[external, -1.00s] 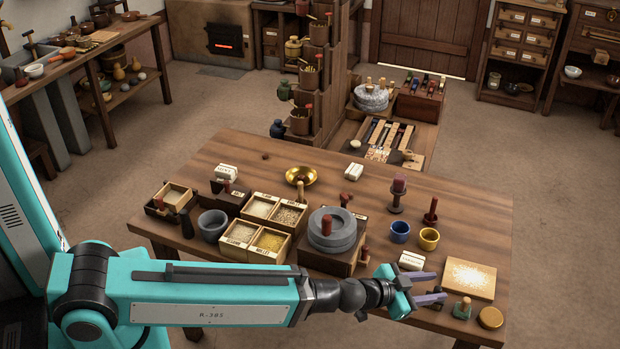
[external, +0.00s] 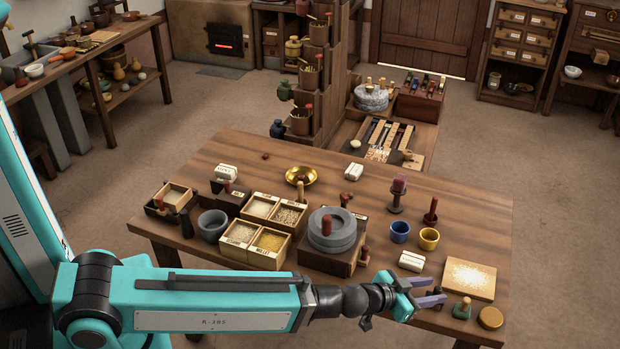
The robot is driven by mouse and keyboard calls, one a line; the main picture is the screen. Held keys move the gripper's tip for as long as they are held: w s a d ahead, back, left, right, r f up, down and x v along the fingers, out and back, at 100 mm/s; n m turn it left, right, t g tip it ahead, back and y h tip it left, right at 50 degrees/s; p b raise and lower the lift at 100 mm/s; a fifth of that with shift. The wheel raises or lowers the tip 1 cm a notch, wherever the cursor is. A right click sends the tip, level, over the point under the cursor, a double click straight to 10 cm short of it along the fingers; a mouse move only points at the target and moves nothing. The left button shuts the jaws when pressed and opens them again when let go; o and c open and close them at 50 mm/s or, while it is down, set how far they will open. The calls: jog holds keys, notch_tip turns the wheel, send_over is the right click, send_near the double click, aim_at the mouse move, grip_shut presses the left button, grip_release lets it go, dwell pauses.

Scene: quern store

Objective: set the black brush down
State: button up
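My gripper (external: 438,290) is over the front right of the wooden table (external: 470,215), its two purple-grey fingers apart. A small dark object (external: 437,293) shows between or just behind the fingertips, and it may be the black brush. It is mostly covered by the fingers, so I cannot tell whether they touch it or whether it stands on the table.
Close by are a green-based stamp (external: 462,309), a round golden lid (external: 491,317), a flour-dusted board (external: 468,279) and a white label block (external: 411,261). A grey quern (external: 332,238) is left. Bare wood lies at far right.

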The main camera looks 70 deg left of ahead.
jog(key=shift+w+f+b, duration=0.4)
jog(key=shift+w+b, duration=0.2)
jog(key=shift+b, duration=0.8)
jog(key=shift+w+b, duration=0.1)
jog(key=shift+b, duration=0.2)
jog(key=shift+w+b, duration=0.15)
jog(key=shift+b, duration=0.25)
jog(key=shift+p+x, duration=0.6)
jog(key=shift+x, duration=1.95)
grip_shut()
